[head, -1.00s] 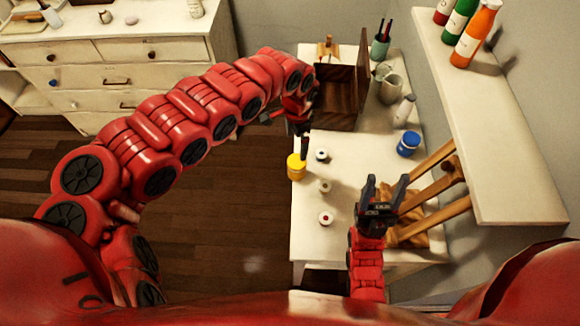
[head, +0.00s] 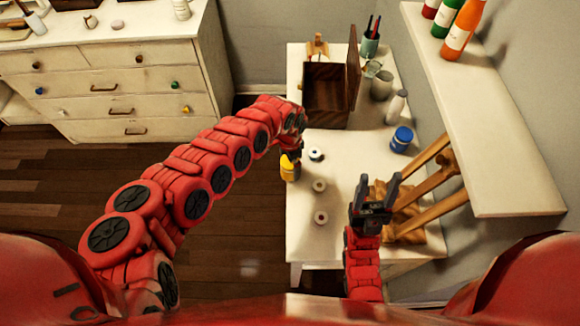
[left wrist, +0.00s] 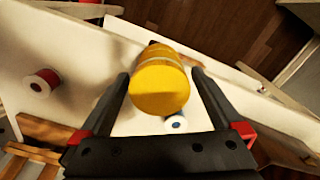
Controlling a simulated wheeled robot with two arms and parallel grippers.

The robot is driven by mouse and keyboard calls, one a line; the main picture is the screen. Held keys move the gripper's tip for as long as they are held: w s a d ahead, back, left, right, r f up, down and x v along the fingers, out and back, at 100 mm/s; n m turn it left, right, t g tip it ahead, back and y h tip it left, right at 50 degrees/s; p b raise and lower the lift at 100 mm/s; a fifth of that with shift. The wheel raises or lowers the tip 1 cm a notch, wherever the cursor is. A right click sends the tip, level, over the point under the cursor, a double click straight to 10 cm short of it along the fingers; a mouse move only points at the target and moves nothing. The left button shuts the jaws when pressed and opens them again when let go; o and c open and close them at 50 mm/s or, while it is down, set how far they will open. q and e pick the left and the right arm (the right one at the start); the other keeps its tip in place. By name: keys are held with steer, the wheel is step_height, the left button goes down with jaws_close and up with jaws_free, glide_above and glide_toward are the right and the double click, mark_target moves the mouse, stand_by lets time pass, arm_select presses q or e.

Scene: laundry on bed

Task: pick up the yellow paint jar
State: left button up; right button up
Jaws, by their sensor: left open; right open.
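The yellow paint jar (head: 289,169) stands at the left edge of the white table (head: 300,235). My left gripper (head: 290,152) is right above and behind it in the head view and covers its top. In the left wrist view the jar (left wrist: 160,85) sits between the two open fingers of my left gripper (left wrist: 160,88). Whether a finger touches it I cannot tell. My right gripper (head: 376,190) is open and empty, over the right part of the table with its fingers pointing away from me.
Small white spools or jars (head: 319,185) stand just right of the yellow jar. A blue jar (head: 402,139), a white bottle (head: 397,106) and a wooden box (head: 326,95) are farther back. Wooden easel legs (head: 430,200) and a shelf (head: 500,150) flank the right side.

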arm_select(q)
steer(key=shift+s+f, duration=0.1)
steer(key=shift+f, duration=0.75)
steer(key=shift+a, duration=0.1)
steer(key=shift+c, duration=0.2)
steer(key=c, duration=1.5)
steer(key=shift+r, duration=0.15)
